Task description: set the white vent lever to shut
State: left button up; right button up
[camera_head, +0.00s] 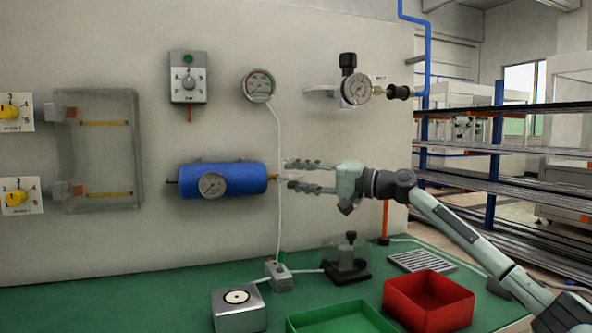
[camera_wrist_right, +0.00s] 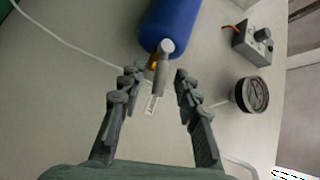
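The blue tank (camera_head: 222,179) is mounted on the wall with a round gauge on its front. The pale vent lever (camera_wrist_right: 162,78) is at the tank's right end, beside a small orange-yellow part. In the right wrist view it points away from the tank (camera_wrist_right: 172,25), toward my gripper. My right gripper (camera_head: 291,175) is open just right of the tank. In the wrist view its fingers (camera_wrist_right: 157,76) stand either side of the lever, with gaps on both sides. In the head view the lever is small and hard to make out. My left gripper is not in view.
A white hose (camera_head: 279,130) runs down the wall behind my right fingers from a gauge (camera_head: 259,85). A regulator with gauge (camera_head: 356,88) is above my gripper. Below are a black-based device (camera_head: 347,268), a red bin (camera_head: 428,300) and a green tray (camera_head: 342,319).

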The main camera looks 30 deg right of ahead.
jog(key=shift+w+a, duration=0.2)
jog(key=shift+w, duration=0.1)
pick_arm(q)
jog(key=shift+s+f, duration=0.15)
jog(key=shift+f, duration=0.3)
pick_arm(e)
jog(key=shift+c, duration=0.4)
grip_shut()
